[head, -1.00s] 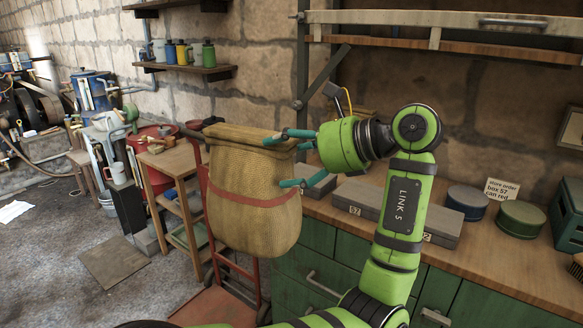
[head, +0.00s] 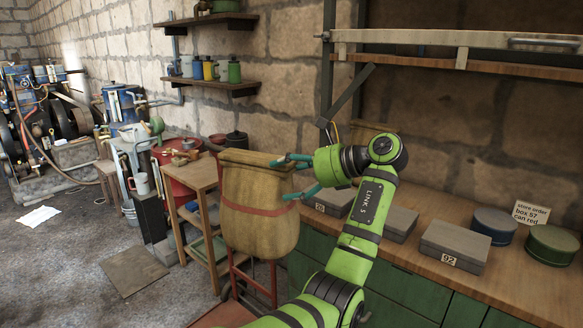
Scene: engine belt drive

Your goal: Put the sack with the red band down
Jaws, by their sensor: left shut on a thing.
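The sack with the red band (head: 255,182) is tan, upright and closed at its folded top, with the band around its lower half. My left gripper (head: 284,178) is shut on the sack's right side with its teal fingers. The sack hangs in front of the counter, above or against a red hand truck (head: 237,285); I cannot tell whether it rests on it. My right gripper is not in view.
A green-fronted counter with a wooden top (head: 500,284) holds grey boxes (head: 455,246), round tins (head: 552,244) and a store-order card (head: 531,213). A small wooden table (head: 190,178) stands left of the sack. The floor (head: 70,275) at left is mostly clear.

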